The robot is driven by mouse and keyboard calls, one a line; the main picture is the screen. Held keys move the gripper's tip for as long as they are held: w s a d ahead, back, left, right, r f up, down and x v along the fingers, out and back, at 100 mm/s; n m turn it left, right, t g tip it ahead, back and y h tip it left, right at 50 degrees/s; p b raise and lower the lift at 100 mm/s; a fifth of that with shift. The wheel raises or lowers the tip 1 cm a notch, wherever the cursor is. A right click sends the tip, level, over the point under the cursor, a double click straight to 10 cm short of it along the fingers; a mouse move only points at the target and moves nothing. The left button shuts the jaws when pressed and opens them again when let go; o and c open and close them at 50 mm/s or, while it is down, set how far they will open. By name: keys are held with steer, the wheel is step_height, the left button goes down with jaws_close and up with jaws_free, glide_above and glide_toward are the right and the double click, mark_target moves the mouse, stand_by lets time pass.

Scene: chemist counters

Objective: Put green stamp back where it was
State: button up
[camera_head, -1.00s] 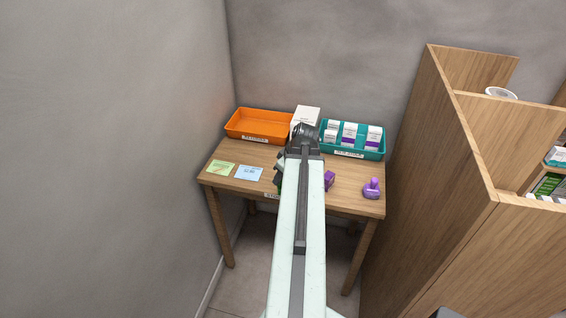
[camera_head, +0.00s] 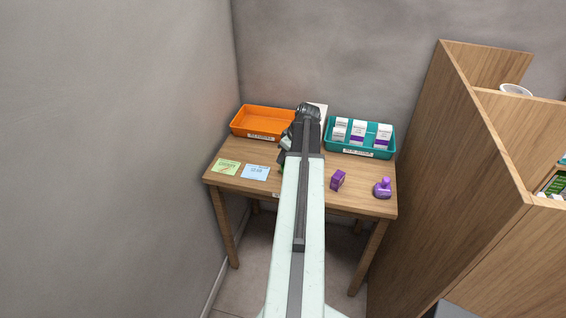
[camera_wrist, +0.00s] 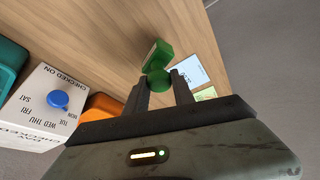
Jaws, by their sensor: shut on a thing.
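The green stamp (camera_wrist: 157,58) is between the two fingers of my gripper (camera_wrist: 160,88) in the wrist view, its round handle at the fingertips and its block-like base pointing away. My gripper is shut on it. The wooden tabletop shows beyond the stamp; I cannot tell whether it touches the wood. In the head view my arm hides nearly all of the stamp. A purple stamp (camera_head: 383,188) stands at the table's right front, and a purple block (camera_head: 338,180) is left of it.
The table (camera_head: 310,200) holds an orange tray (camera_head: 262,136), a teal tray (camera_head: 362,153) with small boxes, a green note (camera_head: 226,168) and a blue note (camera_head: 255,172). A white box with weekday names (camera_wrist: 40,105) stands between the trays. A wooden partition (camera_head: 440,190) rises at right.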

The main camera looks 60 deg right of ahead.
step_height(320, 180, down, 3)
steer(key=shift+s+b, duration=0.1)
steer(key=shift+b, duration=0.6)
steer(key=shift+s, duration=0.15)
steer(key=shift+a+r, duration=0.1)
steer(key=o, duration=1.1)
steer(key=shift+c, duration=0.2)
steer(key=p+v, duration=1.1)
steer(key=v, duration=0.1)
